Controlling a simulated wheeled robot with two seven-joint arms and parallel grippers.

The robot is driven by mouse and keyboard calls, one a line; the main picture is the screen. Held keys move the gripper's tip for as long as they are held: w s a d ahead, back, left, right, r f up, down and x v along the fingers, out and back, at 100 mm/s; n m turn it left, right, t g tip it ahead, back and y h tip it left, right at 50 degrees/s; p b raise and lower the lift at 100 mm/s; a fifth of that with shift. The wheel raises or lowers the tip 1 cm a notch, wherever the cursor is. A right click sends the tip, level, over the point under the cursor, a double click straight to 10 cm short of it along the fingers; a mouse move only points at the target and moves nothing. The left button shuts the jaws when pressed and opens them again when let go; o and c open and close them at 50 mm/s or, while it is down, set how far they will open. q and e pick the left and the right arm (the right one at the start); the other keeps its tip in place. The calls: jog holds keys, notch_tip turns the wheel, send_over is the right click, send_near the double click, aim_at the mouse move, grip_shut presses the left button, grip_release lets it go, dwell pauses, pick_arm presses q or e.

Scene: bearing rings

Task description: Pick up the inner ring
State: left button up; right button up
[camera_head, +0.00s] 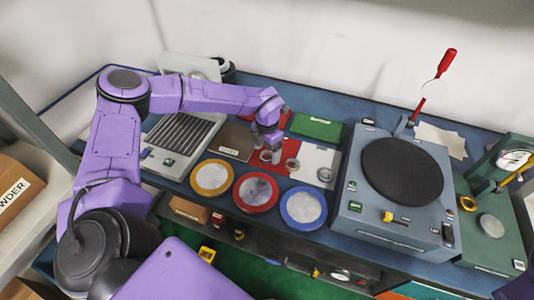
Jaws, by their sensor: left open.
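My left gripper (268,143) points down over the back middle of the bench, its jaws open. Small metal rings lie just below and beside it: one (265,156) right under the fingers, one (292,165) a little to the right, and one (324,174) farther right on a white sheet. They are too small to tell which is the inner ring. The fingers partly hide the nearest ring, and I cannot tell whether they touch it. My right gripper is not in view.
Yellow (212,191), red (241,205) and blue (288,222) rimmed dishes stand in front of the rings. A grey machine with a black disc (390,215) is to the right. A ribbed grey device (161,159) is left; a green block (316,127) lies behind.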

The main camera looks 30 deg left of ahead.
pick_arm(q)
jog(key=shift+f, duration=0.65)
jog(key=c, duration=1.2)
